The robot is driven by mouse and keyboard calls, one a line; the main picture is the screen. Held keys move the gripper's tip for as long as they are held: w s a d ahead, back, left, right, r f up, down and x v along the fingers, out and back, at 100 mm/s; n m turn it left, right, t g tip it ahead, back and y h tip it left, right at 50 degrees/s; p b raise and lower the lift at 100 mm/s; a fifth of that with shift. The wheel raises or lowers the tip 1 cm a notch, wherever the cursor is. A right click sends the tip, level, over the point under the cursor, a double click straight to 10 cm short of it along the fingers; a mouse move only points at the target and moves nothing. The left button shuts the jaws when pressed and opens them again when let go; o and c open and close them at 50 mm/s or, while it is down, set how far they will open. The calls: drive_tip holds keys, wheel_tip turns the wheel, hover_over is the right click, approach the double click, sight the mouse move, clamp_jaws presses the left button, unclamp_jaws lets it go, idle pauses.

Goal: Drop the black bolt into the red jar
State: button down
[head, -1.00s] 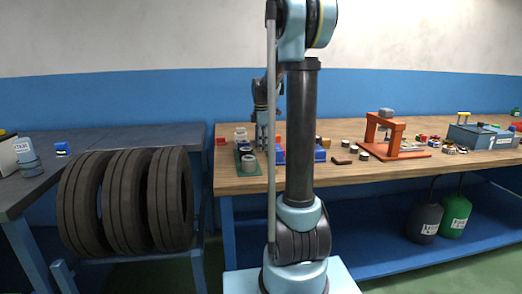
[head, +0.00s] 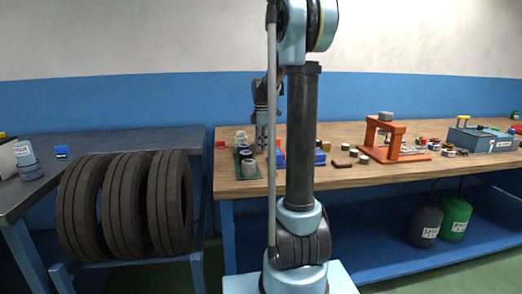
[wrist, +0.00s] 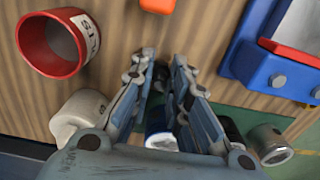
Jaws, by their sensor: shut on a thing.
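The red jar (wrist: 50,45) shows at the upper left of the wrist view, with its open mouth and a white label visible. My gripper (wrist: 165,68) points down over the wooden bench, to the right of the jar and apart from it. Its fingers are close together on a small dark thing, mostly hidden between them, which appears to be the black bolt. In the head view my gripper (head: 262,145) hangs above the left end of the bench, partly behind my arm.
A blue-and-white jar (wrist: 160,138), a pale cup (wrist: 80,112) and a grey jar (wrist: 268,143) stand close below the fingers. An orange press (head: 385,140) stands farther along the bench.

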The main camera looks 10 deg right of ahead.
wheel_tip(320, 180, up, 9)
drive_tip(key=shift+f, duration=0.2)
idle(0.3)
